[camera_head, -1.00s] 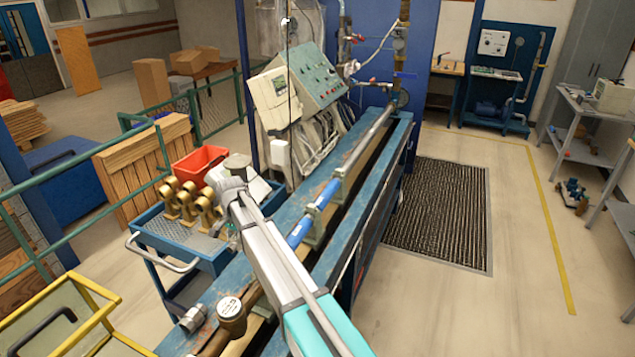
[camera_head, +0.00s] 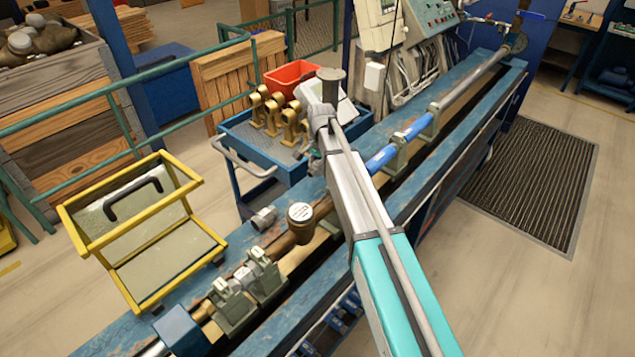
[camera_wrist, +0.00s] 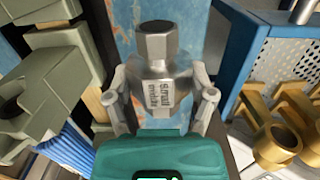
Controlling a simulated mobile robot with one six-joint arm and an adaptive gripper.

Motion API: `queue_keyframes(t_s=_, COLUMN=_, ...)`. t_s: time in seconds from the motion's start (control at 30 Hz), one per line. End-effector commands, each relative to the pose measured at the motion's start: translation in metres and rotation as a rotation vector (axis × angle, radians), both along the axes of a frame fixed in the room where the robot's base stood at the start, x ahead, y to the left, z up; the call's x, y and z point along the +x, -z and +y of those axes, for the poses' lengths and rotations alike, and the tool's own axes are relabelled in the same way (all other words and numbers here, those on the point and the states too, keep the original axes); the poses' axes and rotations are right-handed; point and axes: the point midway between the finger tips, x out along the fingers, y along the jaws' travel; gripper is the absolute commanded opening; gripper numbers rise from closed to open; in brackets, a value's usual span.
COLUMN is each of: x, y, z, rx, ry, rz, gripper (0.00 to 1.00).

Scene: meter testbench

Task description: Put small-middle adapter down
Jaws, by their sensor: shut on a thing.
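The small-middle adapter (camera_wrist: 163,72) is a silver metal piece with a hexagonal end and a printed label, partly legible in the wrist view. My gripper (camera_wrist: 160,98) is shut on it, with one finger on each side. The adapter is over the worn blue bench top (camera_wrist: 129,20); I cannot tell whether it touches it. In the head view my arm hides most of the gripper and the held adapter. Another silver fitting (camera_head: 264,218) lies on the bench there, left of the brass meter (camera_head: 301,221).
A blue cart (camera_head: 236,126) with brass fittings (camera_head: 273,113) and a red bin (camera_head: 291,77) stands beyond the bench. Grey-green clamps (camera_head: 235,306) and a blue pipe (camera_head: 397,143) occupy the bench line. A yellow-framed stand (camera_head: 205,236) is at left.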

Motion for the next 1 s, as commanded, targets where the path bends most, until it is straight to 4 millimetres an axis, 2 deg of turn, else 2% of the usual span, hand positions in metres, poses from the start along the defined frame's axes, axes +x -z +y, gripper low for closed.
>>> queue_keyframes(t_s=0.1, x=0.000, y=0.007, z=0.000, rx=0.000, ry=0.000, rz=0.000, gripper=0.10)
queue_keyframes(t_s=0.57, x=0.000, y=0.008, z=-0.001, rx=0.000, ry=0.001, rz=0.000, gripper=0.10)
queue_keyframes(t_s=1.0, x=0.000, y=0.039, z=-0.001, rx=0.000, ry=0.002, rz=0.000, gripper=0.10)
